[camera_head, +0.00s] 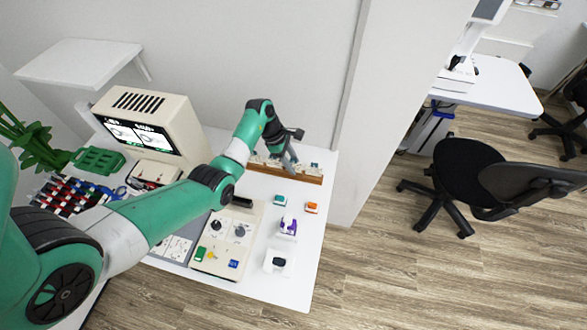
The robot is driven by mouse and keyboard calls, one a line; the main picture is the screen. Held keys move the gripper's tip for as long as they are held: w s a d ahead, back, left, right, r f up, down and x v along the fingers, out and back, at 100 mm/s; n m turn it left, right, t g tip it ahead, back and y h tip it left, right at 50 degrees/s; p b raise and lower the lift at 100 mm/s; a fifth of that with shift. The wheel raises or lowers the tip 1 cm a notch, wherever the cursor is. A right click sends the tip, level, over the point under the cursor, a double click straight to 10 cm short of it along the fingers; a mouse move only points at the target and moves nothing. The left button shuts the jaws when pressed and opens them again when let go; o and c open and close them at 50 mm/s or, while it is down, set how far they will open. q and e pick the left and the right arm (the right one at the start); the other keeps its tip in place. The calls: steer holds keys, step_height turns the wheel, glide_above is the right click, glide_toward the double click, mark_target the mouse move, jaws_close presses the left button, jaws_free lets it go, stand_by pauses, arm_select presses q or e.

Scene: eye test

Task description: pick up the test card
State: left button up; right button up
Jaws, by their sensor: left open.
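My left gripper (291,152) is open at the back of the white table, over or just in front of a low wooden rack (306,178). The rack holds small pale pieces, and the gripper hides part of it. I cannot tell which thing is the test card. Two small flat pieces, one teal (280,200) and one orange (312,208), lie in front of the rack. A grey sheet with printed white papers (175,248) lies further left, partly behind my arm. I see nothing between the fingers. My right gripper is not in view.
A beige panel with knobs (226,242), a purple-and-white item (288,227) and a white block with a dark top (278,262) stand on the white table (296,284). A beige screen device (160,122) and green rack (97,160) are left. A wall (398,90) bounds the right.

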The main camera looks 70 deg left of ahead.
mark_target(295, 160)
arm_select(q)
jaws_close()
steer(key=shift+r, duration=0.1)
stand_by(0.3)
steer(key=shift+r+p, duration=0.35)
steer(key=shift+r, duration=0.2)
step_height(295, 160, up, 3)
steer(key=shift+f+p, duration=0.15)
steer(key=shift+p, duration=0.6)
steer(key=s+d+r+p, duration=0.8)
steer(key=s+r+p, duration=0.1)
steer(key=s+p, duration=0.2)
steer(key=shift+d+p, duration=0.25)
steer(key=shift+p, duration=0.05)
